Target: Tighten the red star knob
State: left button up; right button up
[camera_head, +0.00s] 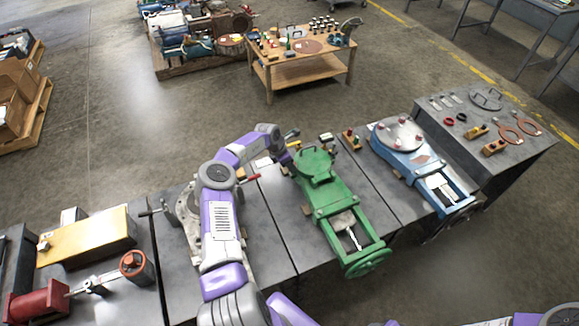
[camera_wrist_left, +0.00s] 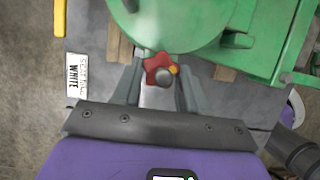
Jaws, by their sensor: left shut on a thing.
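The red star knob (camera_wrist_left: 156,68) shows in the left wrist view, with a small orange spot and a round grey part on it. It sits beside the rounded edge of the green machine (camera_wrist_left: 165,22). My left gripper (camera_wrist_left: 160,76) is shut on the knob, one grey finger on each side. In the head view my left gripper (camera_head: 288,158) is at the far left corner of the green machine (camera_head: 334,198). I cannot make out the knob there, as the wrist and arm cover that spot. My right gripper is not in view.
A blue machine (camera_head: 415,158) stands right of the green one. A dark bench (camera_head: 520,157) with rings and small parts is at the far right. A yellow block (camera_head: 85,237) and a red vise-like part (camera_head: 38,300) lie left. A white label (camera_wrist_left: 77,76) lies near the gripper.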

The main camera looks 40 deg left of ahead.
pick_arm(q)
jog(key=shift+m+b, duration=0.35)
jog(key=shift+m, duration=0.15)
jog(key=shift+h, duration=0.3)
jog(key=o, duration=1.1)
jog(key=shift+c, duration=0.2)
jog(key=shift+a+r, duration=0.1)
jog(key=p+v, duration=0.1)
jog(key=v, duration=0.6)
jog(key=shift+r, duration=0.2)
jog(key=shift+p, duration=0.3)
